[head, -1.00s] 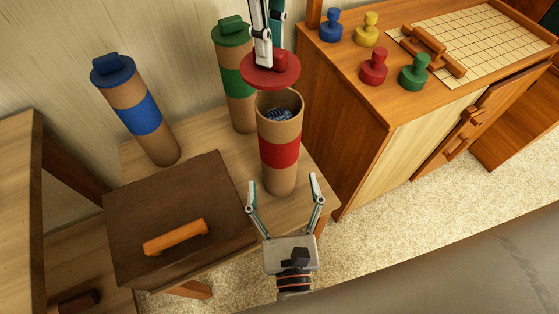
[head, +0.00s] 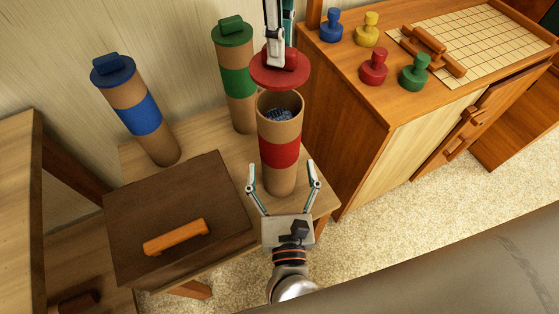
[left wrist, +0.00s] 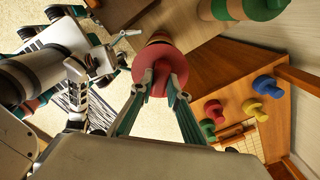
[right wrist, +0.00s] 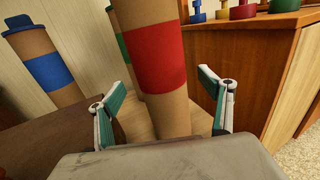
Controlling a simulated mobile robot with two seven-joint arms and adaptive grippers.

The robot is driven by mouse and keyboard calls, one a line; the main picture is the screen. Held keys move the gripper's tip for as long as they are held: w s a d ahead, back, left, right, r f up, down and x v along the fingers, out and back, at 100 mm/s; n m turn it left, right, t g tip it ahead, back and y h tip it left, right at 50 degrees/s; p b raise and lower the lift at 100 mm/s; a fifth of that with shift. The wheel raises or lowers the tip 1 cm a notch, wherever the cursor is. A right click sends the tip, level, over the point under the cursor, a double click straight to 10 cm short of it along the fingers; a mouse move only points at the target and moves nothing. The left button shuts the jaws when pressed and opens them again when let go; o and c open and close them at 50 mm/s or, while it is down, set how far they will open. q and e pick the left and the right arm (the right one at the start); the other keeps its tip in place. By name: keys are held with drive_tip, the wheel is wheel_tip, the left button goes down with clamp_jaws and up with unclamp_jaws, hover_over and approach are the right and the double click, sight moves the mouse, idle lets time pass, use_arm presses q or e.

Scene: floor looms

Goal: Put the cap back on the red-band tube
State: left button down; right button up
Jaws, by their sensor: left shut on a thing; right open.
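The red-band tube (head: 280,150) stands upright and uncapped on the small wooden table, with something dark blue inside its open mouth. My left gripper (head: 276,62) is shut on the red cap (head: 296,76) and holds it just above the tube's mouth, near its back rim. In the left wrist view the fingers grip the red cap (left wrist: 160,72), which hides most of the tube. My right gripper (head: 283,178) is open, with its fingers to either side of the tube's lower part. In the right wrist view the red band (right wrist: 156,57) shows between the open fingers, apart from them.
A capped blue-band tube (head: 139,112) and a capped green-band tube (head: 238,82) stand behind. A brown box (head: 200,180) with an orange handle lies left of the red-band tube. A cabinet (head: 350,110) with coloured knobbed pieces stands close on the right.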

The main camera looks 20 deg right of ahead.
sight(279, 69)
drive_tip(key=w+d, duration=0.1)
drive_tip(key=w, duration=0.6)
drive_tip(key=shift+w+d, duration=0.15)
drive_tip(key=shift+d, duration=0.05)
drive_tip(key=c, duration=1.7)
use_arm(q)
drive_tip(key=shift+f, duration=2.5)
drive_tip(key=shift+f, duration=0.1)
drive_tip(key=shift+f, duration=0.8)
drive_tip(key=shift+f, duration=0.65)
drive_tip(key=c, duration=1.8)
unclamp_jaws()
drive_tip(key=shift+c, duration=0.2)
